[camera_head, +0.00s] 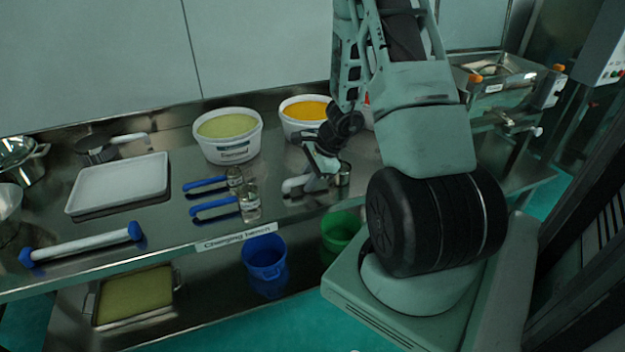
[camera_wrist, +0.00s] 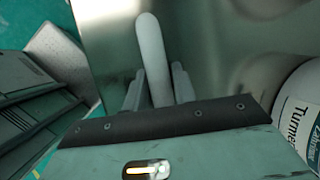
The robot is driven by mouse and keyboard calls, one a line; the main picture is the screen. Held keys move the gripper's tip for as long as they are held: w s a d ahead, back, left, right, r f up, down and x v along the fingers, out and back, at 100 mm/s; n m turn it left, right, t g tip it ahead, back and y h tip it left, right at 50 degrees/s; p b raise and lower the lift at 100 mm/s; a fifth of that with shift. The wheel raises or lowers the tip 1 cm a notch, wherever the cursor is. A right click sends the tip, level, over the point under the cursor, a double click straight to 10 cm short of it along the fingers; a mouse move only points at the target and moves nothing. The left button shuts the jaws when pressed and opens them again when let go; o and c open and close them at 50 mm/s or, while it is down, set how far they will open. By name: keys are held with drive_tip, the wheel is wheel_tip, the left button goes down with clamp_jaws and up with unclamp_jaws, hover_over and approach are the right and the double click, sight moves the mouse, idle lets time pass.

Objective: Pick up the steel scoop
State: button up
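In the wrist view the handle (camera_wrist: 151,50) runs between my two fingers (camera_wrist: 158,88), with one finger close on each side. The frames do not show clearly whether the fingers press on it. The bowl is hidden in the wrist view.
Behind are a tub of green powder (camera_head: 228,152) and a tub of orange powder (camera_head: 290,128). A white tray (camera_head: 120,205) and a blue-ended rod (camera_head: 85,245) lie farther left.

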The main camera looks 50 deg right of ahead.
clamp_jaws()
